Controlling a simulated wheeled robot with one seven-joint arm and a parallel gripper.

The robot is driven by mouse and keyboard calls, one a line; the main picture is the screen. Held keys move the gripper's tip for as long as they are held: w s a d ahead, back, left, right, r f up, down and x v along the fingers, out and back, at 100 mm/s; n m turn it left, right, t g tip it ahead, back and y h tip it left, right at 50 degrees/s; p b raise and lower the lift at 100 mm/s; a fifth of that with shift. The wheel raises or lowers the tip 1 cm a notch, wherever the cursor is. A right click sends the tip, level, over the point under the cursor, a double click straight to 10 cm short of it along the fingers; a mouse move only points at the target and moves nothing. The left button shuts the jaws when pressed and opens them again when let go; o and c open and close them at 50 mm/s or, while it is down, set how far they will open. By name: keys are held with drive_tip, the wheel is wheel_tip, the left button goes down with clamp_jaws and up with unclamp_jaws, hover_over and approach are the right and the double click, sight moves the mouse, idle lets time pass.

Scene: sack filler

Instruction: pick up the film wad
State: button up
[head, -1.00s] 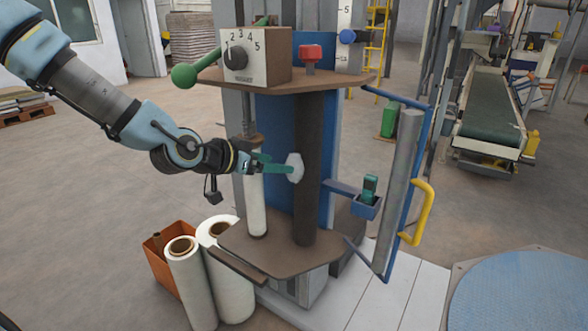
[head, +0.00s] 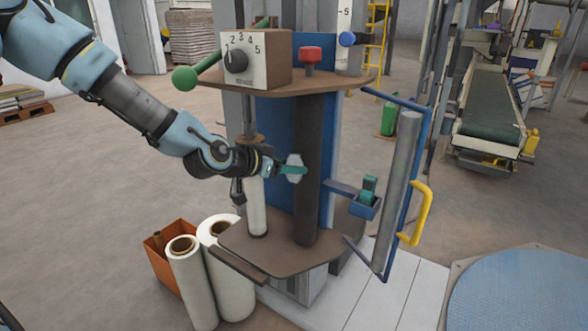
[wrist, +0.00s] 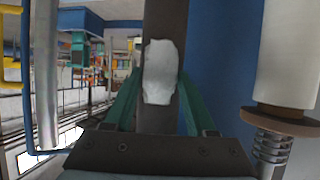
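The film wad (head: 294,168) is a whitish, pale lump on the dark upright roller (head: 307,205) of the machine. In the wrist view the wad (wrist: 159,72) sits against the front of the dark roller, between my gripper's two green fingers. My gripper (head: 293,169) reaches the wad from the left. In the wrist view my gripper (wrist: 160,85) has its fingers apart, one on each side of the wad and roller. I cannot tell whether either finger touches the wad.
A white film roll (head: 257,205) stands left of the roller, close to my wrist. A brown plate (head: 285,85) is above and a brown base plate (head: 275,250) below. A blue frame with a grey bar (head: 403,170) and yellow handle (head: 422,213) stands right. Spare rolls (head: 192,285) stand front left.

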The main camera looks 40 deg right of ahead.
clamp_jaws()
drive_tip(key=shift+r, duration=0.2)
idle(0.4)
